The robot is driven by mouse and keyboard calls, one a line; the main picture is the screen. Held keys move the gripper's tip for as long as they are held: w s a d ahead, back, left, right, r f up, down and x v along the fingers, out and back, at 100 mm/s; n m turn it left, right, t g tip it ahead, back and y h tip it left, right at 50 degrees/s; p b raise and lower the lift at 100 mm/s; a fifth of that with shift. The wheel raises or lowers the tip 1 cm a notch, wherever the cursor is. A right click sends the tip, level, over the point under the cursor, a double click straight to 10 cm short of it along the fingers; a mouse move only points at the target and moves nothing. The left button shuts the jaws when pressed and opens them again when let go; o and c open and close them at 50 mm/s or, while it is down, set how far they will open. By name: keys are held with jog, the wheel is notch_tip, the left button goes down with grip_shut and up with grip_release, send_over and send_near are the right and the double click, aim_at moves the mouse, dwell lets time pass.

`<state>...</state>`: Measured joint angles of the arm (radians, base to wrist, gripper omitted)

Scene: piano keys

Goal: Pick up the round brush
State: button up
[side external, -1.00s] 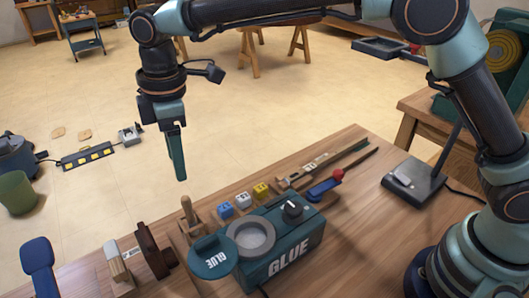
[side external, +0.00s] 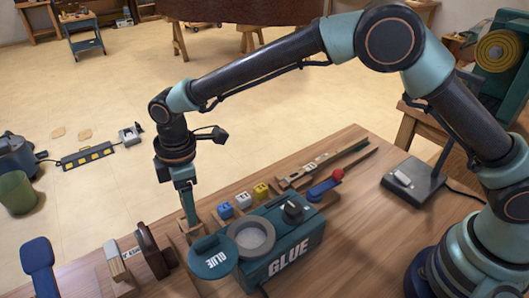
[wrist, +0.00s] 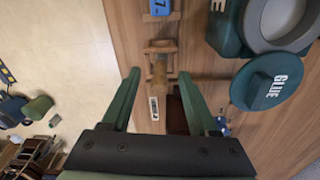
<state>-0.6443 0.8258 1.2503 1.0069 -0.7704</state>
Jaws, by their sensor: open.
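The round brush seems to be the short upright wooden piece (wrist: 160,70) in a small wooden stand (wrist: 162,45). In the wrist view it lies between my two green fingers, near their tips. My gripper (side external: 189,220) is open and points down over the stand in the side view. Its finger hides most of the brush there. The wrist view shows my gripper's jaws (wrist: 159,74) apart on either side of the brush. I cannot tell whether either finger touches it.
The glue pot (side external: 285,245) with its round green lid (side external: 213,257) stands close to the right of my gripper. Small coloured blocks (side external: 243,201) are behind the pot. Wooden tools (side external: 155,250) stand to the left. A lamp base (side external: 413,180) is farther right on the bench.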

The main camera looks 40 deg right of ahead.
jog(key=shift+f, duration=0.45)
jog(key=shift+c, duration=0.3)
grip_shut()
jog(key=shift+r, duration=0.1)
notch_tip(320, 180, up, 20)
